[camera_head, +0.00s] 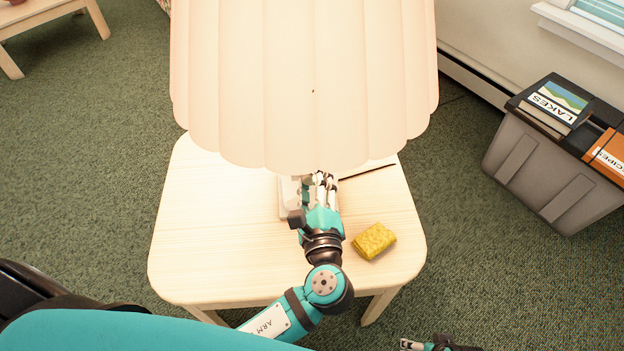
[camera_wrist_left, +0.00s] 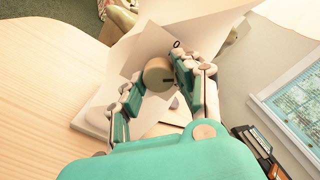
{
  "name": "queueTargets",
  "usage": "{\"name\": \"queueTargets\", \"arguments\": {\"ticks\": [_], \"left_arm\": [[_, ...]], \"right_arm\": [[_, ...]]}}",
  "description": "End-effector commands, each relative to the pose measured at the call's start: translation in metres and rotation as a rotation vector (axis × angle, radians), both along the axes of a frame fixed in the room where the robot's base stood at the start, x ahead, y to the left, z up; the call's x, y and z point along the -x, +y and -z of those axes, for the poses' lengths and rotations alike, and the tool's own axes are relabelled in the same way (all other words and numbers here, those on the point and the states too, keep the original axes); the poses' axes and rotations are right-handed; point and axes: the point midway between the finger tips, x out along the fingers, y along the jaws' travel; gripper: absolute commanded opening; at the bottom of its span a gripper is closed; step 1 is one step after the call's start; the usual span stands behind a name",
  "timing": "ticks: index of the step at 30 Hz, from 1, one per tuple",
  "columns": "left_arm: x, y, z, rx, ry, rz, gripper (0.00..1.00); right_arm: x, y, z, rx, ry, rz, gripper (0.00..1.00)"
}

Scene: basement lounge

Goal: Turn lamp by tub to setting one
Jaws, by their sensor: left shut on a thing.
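The lamp's large cream pleated shade (camera_head: 305,85) fills the top middle of the head view and hides the stem and switch below it. The lamp stands on a pale wooden table (camera_head: 215,245). My left gripper (camera_head: 321,180) reaches under the shade's near edge. The knob's setting cannot be read. The grey tub (camera_head: 545,180) stands on the floor to the right. My right gripper (camera_head: 428,344) is only partly in view at the bottom edge.
A yellow sponge (camera_head: 374,241) lies on the table just right of my left wrist. Books (camera_head: 553,103) rest on the tub's top. Green carpet (camera_head: 75,170) is clear at left.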

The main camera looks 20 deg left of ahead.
Motion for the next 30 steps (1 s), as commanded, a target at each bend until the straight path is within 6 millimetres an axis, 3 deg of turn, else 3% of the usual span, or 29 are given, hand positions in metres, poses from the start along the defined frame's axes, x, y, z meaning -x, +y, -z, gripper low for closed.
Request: {"name": "queueTargets", "arguments": {"ticks": [14, 15, 19, 20, 30], "left_arm": [[0.0004, -0.0001, 0.0010, 0.014, -0.004, 0.000, 0.00], [0.0004, -0.0001, 0.0010, 0.014, -0.004, 0.000, 0.35], [0.0003, -0.0001, 0.0007, 0.014, -0.004, 0.000, 0.52], [0.0003, -0.0001, 0.0007, 0.014, -0.004, 0.000, 0.55], [0.0041, -0.0018, 0.0005, 0.014, -0.004, 0.000, 0.55]], "right_arm": [[0.0002, 0.0003, 0.0010, -0.001, 0.001, 0.000, 0.83], [0.0001, 0.0004, 0.0010, -0.001, 0.001, 0.000, 0.83], [0.0001, 0.0004, 0.0008, -0.001, 0.001, 0.000, 0.83], [0.0001, 0.0005, 0.0008, -0.001, 0.001, 0.000, 0.83], [-0.0003, -0.0006, 0.0002, 0.000, -0.002, 0.000, 0.83]]}}
